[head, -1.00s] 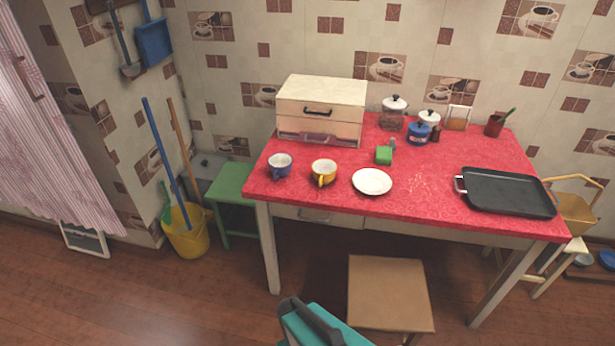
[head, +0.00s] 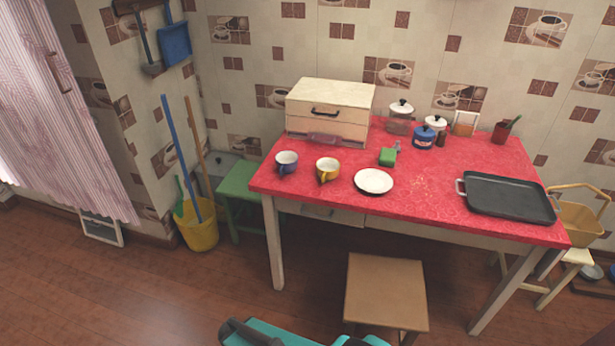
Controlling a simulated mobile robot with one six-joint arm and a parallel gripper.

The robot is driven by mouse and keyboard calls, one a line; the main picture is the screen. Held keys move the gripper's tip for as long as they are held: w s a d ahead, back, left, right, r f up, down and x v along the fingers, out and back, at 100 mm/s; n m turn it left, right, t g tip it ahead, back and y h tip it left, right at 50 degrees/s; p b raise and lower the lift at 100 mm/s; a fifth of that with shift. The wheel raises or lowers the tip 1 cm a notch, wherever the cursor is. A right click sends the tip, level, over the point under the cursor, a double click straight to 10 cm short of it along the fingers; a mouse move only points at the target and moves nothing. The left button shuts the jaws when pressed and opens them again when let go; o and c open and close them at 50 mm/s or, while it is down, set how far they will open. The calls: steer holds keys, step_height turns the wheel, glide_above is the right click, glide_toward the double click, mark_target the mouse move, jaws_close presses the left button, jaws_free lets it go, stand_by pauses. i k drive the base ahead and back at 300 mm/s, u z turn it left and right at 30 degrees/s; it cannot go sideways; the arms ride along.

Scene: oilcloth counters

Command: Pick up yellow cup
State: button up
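The yellow cup (head: 327,170) stands upright on the red table (head: 420,212), near its front left part. Its handle faces the front and its inside looks white. Nothing touches it. A blue cup (head: 287,163) stands close to its left, and a white plate (head: 373,181) lies to its right. Teal and dark parts of my own body show at the bottom edge. My gripper's fingers do not show, and the cup is apart from these parts.
A cream box (head: 325,105) stands behind the cups. A green block (head: 387,157), jars and a black tray (head: 505,199) are farther right. A stool (head: 385,292) is in front of the table and a green stool (head: 238,188) at its left.

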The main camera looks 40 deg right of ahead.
mark_target(328, 168)
steer(key=z, duration=1)
steer(key=k, duration=0.15)
steer(key=u, duration=2.9)
steer(key=k, duration=0.9)
steer(key=z, duration=0.45)
